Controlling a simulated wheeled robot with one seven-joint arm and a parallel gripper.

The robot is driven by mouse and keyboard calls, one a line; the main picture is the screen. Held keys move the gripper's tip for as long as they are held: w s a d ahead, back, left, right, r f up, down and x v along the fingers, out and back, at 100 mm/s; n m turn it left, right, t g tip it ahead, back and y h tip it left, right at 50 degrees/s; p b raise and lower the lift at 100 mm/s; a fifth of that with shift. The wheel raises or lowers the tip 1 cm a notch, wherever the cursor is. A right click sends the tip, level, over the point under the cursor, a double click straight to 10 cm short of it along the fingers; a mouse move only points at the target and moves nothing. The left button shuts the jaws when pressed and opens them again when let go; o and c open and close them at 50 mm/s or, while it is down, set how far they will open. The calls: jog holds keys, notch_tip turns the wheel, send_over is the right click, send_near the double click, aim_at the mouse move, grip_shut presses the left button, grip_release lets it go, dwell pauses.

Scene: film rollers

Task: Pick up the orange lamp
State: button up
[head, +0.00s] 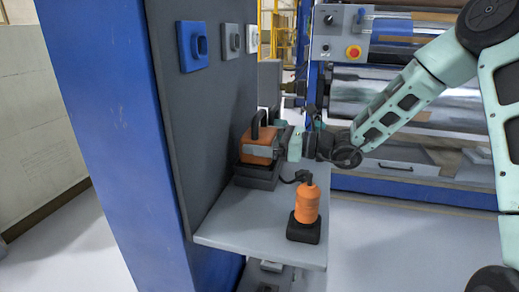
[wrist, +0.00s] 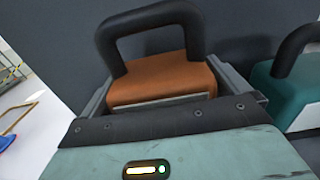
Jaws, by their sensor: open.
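The orange lamp (head: 257,146) is a boxy orange body with a black loop handle. It stands on a dark base on the grey shelf, near the dark panel. In the wrist view the orange lamp (wrist: 160,78) is straight ahead, its handle arching above it. My gripper (head: 279,150) is at the lamp's right side in the head view. In the wrist view my open gripper (wrist: 168,85) has one grey finger on each side of the lamp's lower body. I cannot tell whether the fingers touch it.
A teal lamp (wrist: 290,90) with a black handle stands close on the right in the wrist view. An orange cylinder (head: 306,204) on a black base stands at the front of the grey shelf (head: 235,232). Blue and grey wall fittings (head: 193,46) are above.

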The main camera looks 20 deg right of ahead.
jog(key=shift+w+a, duration=0.2)
jog(key=shift+a, duration=0.05)
jog(key=shift+r, duration=0.1)
jog(key=c, duration=1.1)
